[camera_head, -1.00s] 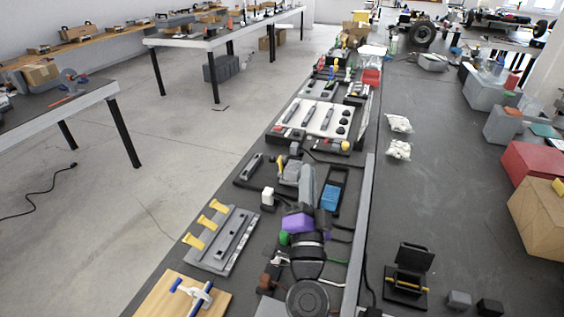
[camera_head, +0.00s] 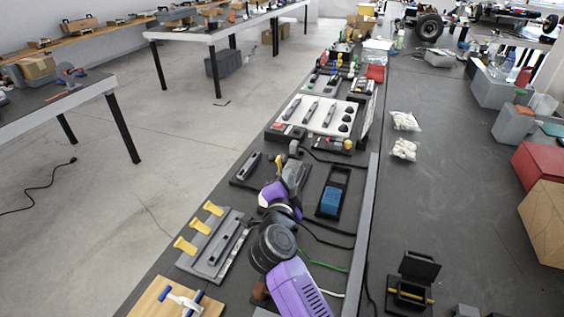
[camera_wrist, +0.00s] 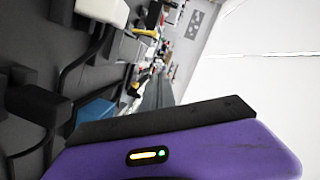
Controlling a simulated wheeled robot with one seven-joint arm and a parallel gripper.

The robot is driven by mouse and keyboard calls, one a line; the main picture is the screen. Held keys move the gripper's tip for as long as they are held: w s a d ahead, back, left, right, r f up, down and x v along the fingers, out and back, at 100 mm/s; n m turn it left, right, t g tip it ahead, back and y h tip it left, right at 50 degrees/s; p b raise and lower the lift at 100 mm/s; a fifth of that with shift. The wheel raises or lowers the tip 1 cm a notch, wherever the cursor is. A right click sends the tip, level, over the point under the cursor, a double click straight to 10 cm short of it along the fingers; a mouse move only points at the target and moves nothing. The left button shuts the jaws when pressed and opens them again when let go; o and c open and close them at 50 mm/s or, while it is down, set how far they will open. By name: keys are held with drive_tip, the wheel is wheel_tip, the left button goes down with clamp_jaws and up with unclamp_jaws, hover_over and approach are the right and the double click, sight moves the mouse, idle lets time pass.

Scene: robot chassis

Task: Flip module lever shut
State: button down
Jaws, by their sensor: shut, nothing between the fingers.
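My gripper (camera_head: 274,192) is above the dark bench, at the near-left side of a grey module with a raised, slanted part (camera_head: 295,172). My arm and hand hide part of that module, and I cannot tell whether they touch. The fingers are small and partly hidden, but the gripper is shut and empty. In the wrist view, my purple hand casing fills the bottom and hides the fingertips. A grey plate with several yellow levers (camera_head: 200,225) lies to the left of my arm; its levers stick up to the left. Which lever the task means is not clear.
A black tray with a blue insert (camera_head: 332,196) is to the right of my gripper, also in the wrist view (camera_wrist: 93,112). A small dark module (camera_head: 248,166) lies to the left. A white panel (camera_head: 316,114) stands beyond.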

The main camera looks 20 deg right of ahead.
sight(279, 165)
drive_tip(key=b+x, duration=0.3)
drive_tip(key=x, duration=0.6)
drive_tip(key=shift+w+d, duration=0.15)
drive_tip(key=shift+w, duration=0.1)
drive_tip(key=shift+w+a+f+b, duration=0.9)
drive_tip(key=shift+a+b, duration=0.05)
drive_tip(key=shift+w+a+f, duration=0.2)
drive_tip(key=shift+w+a, duration=0.05)
drive_tip(key=shift+a, duration=0.1)
drive_tip(key=shift+r, duration=0.15)
drive_tip(key=shift+r+p, duration=0.1)
drive_tip(key=shift+p, duration=0.35)
drive_tip(key=shift+w+a, duration=0.1)
